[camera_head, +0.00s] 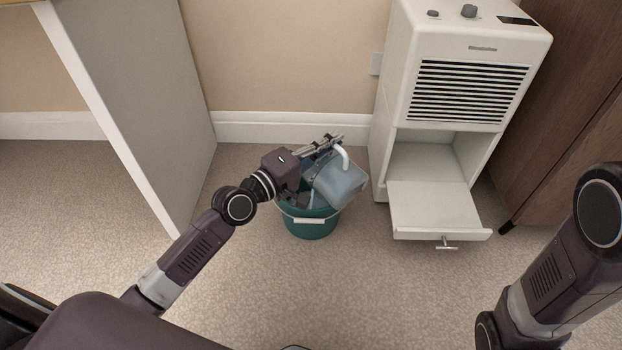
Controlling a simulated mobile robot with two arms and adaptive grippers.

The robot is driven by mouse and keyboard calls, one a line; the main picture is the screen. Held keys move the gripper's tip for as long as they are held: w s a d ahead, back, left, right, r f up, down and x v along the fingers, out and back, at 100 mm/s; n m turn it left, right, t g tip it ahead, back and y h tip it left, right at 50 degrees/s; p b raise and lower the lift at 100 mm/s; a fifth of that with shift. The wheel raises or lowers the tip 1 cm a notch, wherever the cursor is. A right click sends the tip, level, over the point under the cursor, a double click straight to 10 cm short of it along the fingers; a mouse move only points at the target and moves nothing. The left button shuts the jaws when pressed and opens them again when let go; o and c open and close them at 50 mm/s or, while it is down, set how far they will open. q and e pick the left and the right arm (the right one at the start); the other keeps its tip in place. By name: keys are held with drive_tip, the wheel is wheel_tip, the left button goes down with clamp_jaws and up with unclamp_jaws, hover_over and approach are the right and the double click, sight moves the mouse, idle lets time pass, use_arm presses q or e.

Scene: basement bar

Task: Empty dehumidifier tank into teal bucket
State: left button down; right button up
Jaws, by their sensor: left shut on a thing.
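The teal bucket (311,226) stands on the carpet at the middle of the head view, its pale handle hanging at the front. The dehumidifier tank (343,184), a translucent grey-blue box with a white handle (342,155), is over the bucket's right side and looks tilted. My left gripper (335,141) is above the bucket, shut on the tank at its white handle. The tank and gripper hide part of the bucket's inside, and I cannot tell whether water is flowing. My right arm shows at the right, its gripper out of view.
The white dehumidifier (447,90) stands right of the bucket, its lower bay empty and its front flap (440,208) folded down. A grey panel (140,90) stands at the left and a brown wood cabinet (560,110) at the right. The carpet in front is clear.

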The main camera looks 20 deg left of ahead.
use_arm(q)
drive_tip(key=shift+w+a, duration=0.2)
drive_tip(key=shift+a, duration=0.1)
drive_tip(key=shift+w+a+f+n+b, duration=0.25)
drive_tip(key=shift+a+n+b, duration=0.25)
drive_tip(key=shift+b, duration=0.15)
